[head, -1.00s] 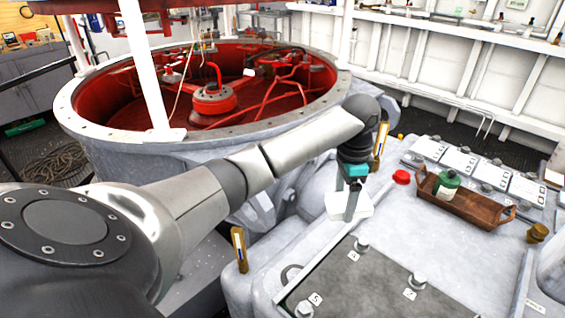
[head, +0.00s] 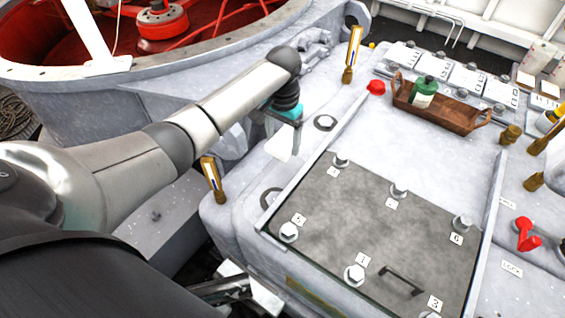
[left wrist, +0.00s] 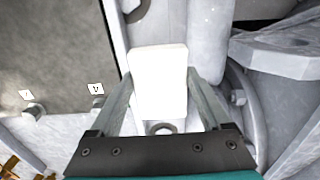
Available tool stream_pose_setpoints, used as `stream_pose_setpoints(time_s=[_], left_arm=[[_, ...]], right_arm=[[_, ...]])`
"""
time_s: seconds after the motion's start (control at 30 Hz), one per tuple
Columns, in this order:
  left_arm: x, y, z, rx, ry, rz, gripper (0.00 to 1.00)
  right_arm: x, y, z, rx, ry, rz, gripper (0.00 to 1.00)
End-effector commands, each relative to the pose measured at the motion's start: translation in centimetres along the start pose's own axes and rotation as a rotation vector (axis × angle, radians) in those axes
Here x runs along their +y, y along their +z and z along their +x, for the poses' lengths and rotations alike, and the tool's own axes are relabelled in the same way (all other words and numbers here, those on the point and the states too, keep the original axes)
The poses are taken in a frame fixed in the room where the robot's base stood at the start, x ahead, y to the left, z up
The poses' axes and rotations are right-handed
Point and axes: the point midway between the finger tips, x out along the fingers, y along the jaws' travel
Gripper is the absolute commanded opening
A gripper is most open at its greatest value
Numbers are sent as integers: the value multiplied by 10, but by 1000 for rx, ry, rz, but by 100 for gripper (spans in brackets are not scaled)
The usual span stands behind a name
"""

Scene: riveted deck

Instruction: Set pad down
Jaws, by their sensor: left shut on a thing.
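The white pad (head: 279,146) is between the fingers of my left gripper (head: 290,122). In the head view it hangs by the left edge of the grey raised casing (head: 243,178), left of the dark hatch plate (head: 378,228). In the left wrist view the pad (left wrist: 158,82) shows as a plain white block with a finger along each side. My left gripper (left wrist: 158,100) is shut on it. I cannot tell how high the pad is above the surface. My right gripper is not in view.
A wooden tray (head: 465,121) with a green-capped bottle (head: 424,92) stands at the back right. A red cap (head: 376,87) is left of it. Brass-coloured handles (head: 352,52) stand upright at the casing's edge. Bolts and a handle (head: 402,281) rise from the hatch plate.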

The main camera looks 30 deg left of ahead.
Motion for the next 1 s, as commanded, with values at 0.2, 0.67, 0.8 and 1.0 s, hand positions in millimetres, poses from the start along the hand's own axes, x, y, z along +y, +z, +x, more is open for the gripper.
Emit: stream_pose_setpoints(time_s=[0.2, 0.67, 0.8, 1.0], left_arm=[[0, 0, 35, 0, -1, 0, 28], [0, 0, 80, 1, -1, 1, 28], [0, -1, 79, 2, -1, 1, 28], [0, 0, 82, 2, 0, 0, 28]], right_arm=[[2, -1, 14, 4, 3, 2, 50], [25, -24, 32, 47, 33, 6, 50], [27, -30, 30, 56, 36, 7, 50], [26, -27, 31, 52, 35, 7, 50]])
